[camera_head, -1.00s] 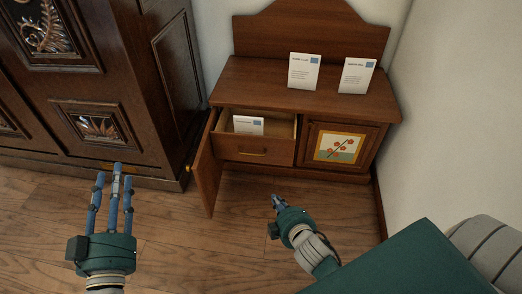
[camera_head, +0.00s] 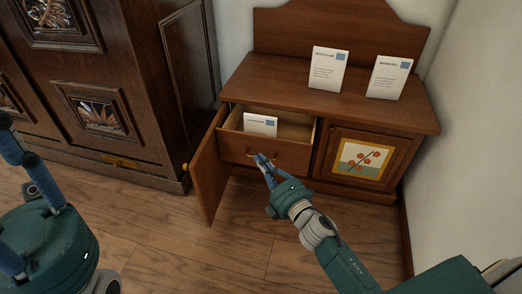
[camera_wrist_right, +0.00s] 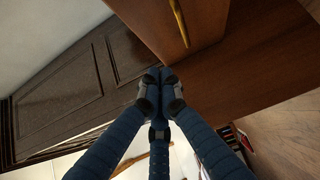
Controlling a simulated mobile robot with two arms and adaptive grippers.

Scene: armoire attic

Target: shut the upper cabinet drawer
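The drawer (camera_head: 285,155) of the low wooden cabinet is pulled out, with a white card (camera_head: 260,124) standing inside it. Its brass handle shows partly behind my fingers. My right gripper (camera_head: 262,159) is at the drawer front, near the handle. Whether it touches the wood I cannot tell. In the right wrist view its blue fingertips (camera_wrist_right: 160,88) are together with nothing visible between them, close to a wooden panel with a brass handle (camera_wrist_right: 180,20). My left gripper (camera_head: 25,165) is at the left edge, partly cut off, its fingers spread and empty.
The cabinet's left door (camera_head: 208,178) stands open beside the drawer. The right door (camera_head: 362,160) with a flower picture is closed. Two white cards (camera_head: 327,68) (camera_head: 388,77) stand on the cabinet top (camera_head: 270,85). A dark armoire (camera_head: 130,100) is at left. Wooden floor (camera_head: 160,235) lies in front.

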